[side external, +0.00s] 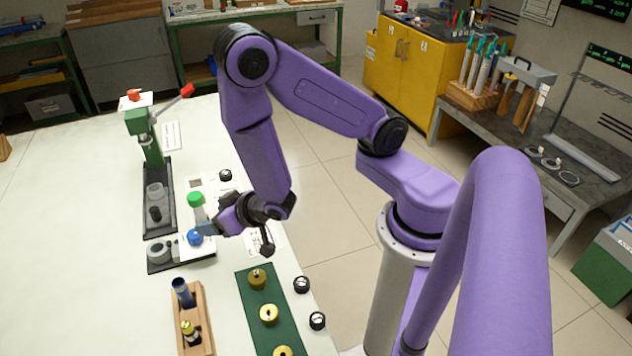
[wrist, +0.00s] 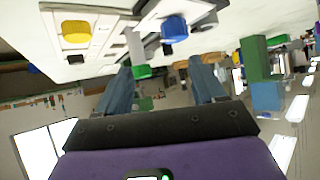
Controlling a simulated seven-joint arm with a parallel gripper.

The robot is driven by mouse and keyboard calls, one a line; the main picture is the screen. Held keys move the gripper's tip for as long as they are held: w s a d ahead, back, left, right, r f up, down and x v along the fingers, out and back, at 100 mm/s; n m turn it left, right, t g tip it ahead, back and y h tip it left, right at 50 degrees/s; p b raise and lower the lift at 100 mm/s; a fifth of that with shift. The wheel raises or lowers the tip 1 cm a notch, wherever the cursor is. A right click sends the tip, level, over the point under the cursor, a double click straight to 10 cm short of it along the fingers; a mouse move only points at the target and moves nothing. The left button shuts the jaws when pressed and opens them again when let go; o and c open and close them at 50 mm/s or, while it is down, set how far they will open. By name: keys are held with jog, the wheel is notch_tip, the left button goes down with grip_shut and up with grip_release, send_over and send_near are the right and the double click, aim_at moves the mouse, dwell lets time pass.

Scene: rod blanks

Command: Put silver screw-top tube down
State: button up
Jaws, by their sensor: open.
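A silver-grey tube with a green screw cap (side external: 195,200) stands upright on the bench side, just behind my gripper in the side view. In the wrist view its grey body (wrist: 134,44) and green cap (wrist: 141,72) show upside down, beyond the fingers. My gripper (side external: 207,229) is tilted low over the bench; in the wrist view its two blue-grey fingers (wrist: 162,88) are spread apart with nothing visibly clamped between them. The tube's foot is hidden in the side view, so I cannot tell what it stands in.
A blue cap (side external: 194,237) sits by the fingers, next to a dark fixture (side external: 180,257). A green press (side external: 150,135) stands behind left. A wooden tray (side external: 206,318) and a green mat (side external: 245,296) with brass discs lie in front. The bench's left is clear.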

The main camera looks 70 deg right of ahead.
jog(key=s+a+r+n+g+y, duration=0.2)
jog(key=s+a+r+n+g, duration=0.15)
jog(key=s, duration=0.35)
jog(key=s+a+r+n+g+y, duration=0.3)
jog(key=s+a+g, duration=0.2)
jog(key=s, duration=0.1)
jog(key=s+d+r+n+g+h, duration=0.2)
jog(key=s+d+r+n+h, duration=0.2)
jog(key=s+d+r+n, duration=0.3)
jog(key=s+d+r, duration=0.2)
jog(key=s+d, duration=0.2)
jog(key=d, duration=0.1)
jog(key=shift+s+g, duration=0.1)
jog(key=shift+g, duration=0.15)
